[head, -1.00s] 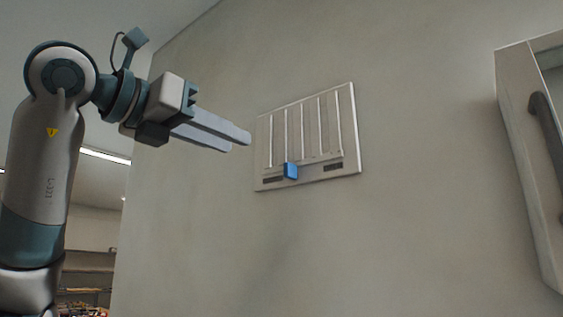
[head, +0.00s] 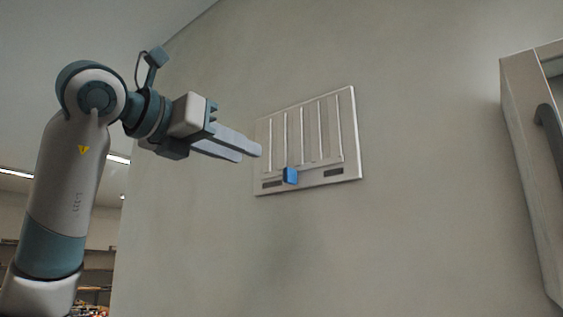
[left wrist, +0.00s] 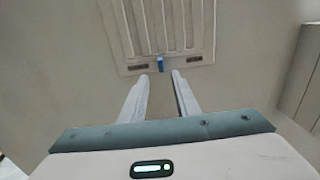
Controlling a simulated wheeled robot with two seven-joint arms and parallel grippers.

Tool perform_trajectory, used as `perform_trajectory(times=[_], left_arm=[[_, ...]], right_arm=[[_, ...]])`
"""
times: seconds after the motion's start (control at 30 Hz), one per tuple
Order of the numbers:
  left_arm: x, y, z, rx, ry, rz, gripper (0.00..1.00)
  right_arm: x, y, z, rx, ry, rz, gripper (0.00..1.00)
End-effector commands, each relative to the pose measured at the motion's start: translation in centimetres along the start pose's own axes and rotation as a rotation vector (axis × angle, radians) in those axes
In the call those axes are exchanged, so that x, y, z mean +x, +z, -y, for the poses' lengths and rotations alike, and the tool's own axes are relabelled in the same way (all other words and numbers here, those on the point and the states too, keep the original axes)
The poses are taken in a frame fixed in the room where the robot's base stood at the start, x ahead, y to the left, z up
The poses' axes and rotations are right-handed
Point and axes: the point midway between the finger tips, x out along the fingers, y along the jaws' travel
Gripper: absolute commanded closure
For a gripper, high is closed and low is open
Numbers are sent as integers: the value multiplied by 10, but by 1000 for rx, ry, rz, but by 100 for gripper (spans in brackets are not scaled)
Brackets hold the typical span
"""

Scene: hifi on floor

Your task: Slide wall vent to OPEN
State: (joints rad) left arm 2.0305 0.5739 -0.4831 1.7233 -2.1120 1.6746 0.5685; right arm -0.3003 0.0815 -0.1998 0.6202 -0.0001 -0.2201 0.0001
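The wall vent (head: 311,182) is a pale slatted panel on the wall in the middle of the head view. Its blue slider knob (head: 290,175) sits at the lower edge, between two dark labels too small to read. My left gripper (head: 252,153) is left of the knob and seems short of the wall. In the left wrist view the two fingers (left wrist: 160,74) are apart with nothing between them, and the blue knob (left wrist: 160,63) shows just beyond the fingertips, roughly centred on the gap. The vent (left wrist: 163,52) fills the top there. My right gripper is not in view.
A pale cabinet (head: 517,120) with a dark handle (head: 549,140) stands out at the right edge. The wall between vent and cabinet is bare. Shelving (head: 92,272) shows far off at the lower left.

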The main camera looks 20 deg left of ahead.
Motion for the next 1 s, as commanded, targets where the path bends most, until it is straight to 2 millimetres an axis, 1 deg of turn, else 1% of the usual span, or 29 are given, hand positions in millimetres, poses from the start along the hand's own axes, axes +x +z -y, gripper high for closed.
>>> perform_trajectory(times=[0.03,0.4,0.6,0.7,0.8,1.0], left_arm=[[10,3,0,0,-2,-3,71],[78,3,0,-2,-2,-4,71],[108,3,0,-1,-1,-2,71],[118,2,1,-1,-2,-2,71],[125,1,0,-1,-1,-1,71],[129,0,0,0,-1,0,71]], right_arm=[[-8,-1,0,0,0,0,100],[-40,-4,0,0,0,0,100],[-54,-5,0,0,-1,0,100],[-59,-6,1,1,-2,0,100],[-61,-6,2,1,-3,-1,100],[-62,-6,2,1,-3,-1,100]])
